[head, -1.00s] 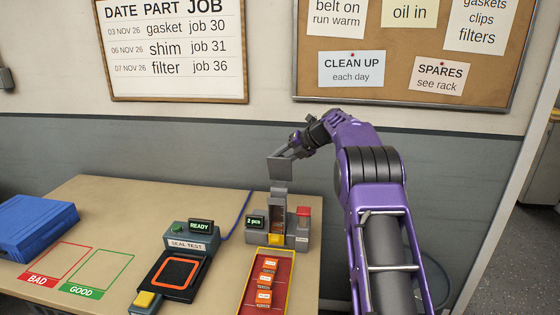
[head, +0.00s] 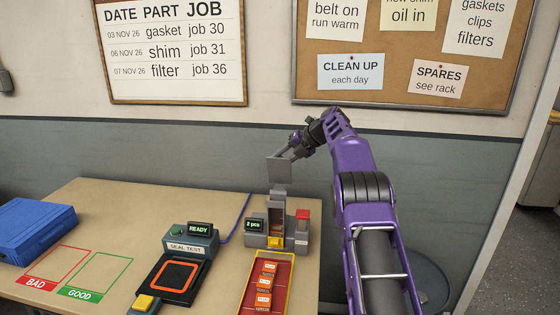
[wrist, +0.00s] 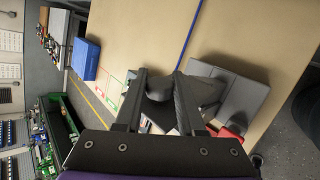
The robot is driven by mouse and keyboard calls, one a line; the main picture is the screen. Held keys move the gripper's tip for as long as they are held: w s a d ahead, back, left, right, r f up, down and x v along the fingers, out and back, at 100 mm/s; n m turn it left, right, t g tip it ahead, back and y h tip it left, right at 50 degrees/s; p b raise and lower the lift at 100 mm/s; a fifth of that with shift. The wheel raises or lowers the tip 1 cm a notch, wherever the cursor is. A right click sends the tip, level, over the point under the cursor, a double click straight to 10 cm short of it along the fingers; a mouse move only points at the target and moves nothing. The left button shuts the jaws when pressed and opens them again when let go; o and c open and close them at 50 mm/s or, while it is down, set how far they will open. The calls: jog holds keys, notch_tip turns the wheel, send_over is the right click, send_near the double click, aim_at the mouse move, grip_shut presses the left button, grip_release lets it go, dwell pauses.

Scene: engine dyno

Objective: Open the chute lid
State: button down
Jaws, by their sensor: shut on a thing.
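The chute (head: 277,205) is a grey upright unit at the back of the bench, with a small "2 pcs" display (head: 255,225) at its left. Its lid (head: 279,171) is a grey plate standing raised above the chute top. My gripper (head: 291,154) is at the lid's upper edge, reaching in from the right. In the wrist view my gripper (wrist: 161,84) has its two fingers on either side of a rounded grey piece (wrist: 158,91), seemingly the lid's grip. The fingers are shut on it. The exact contact is small in the head view and partly hidden.
A red tray (head: 283,262) with several orange-and-white packets stands before the chute. A seal tester (head: 190,240) is to its left, then BAD and GOOD outlines and a blue case (head: 32,230). A wall with boards stands behind the bench.

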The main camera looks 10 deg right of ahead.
jog(key=c, duration=0.5)
grip_release()
jog(key=v, duration=1.7)
jog(key=shift+r, duration=0.15)
jog(key=shift+s+d, duration=0.1)
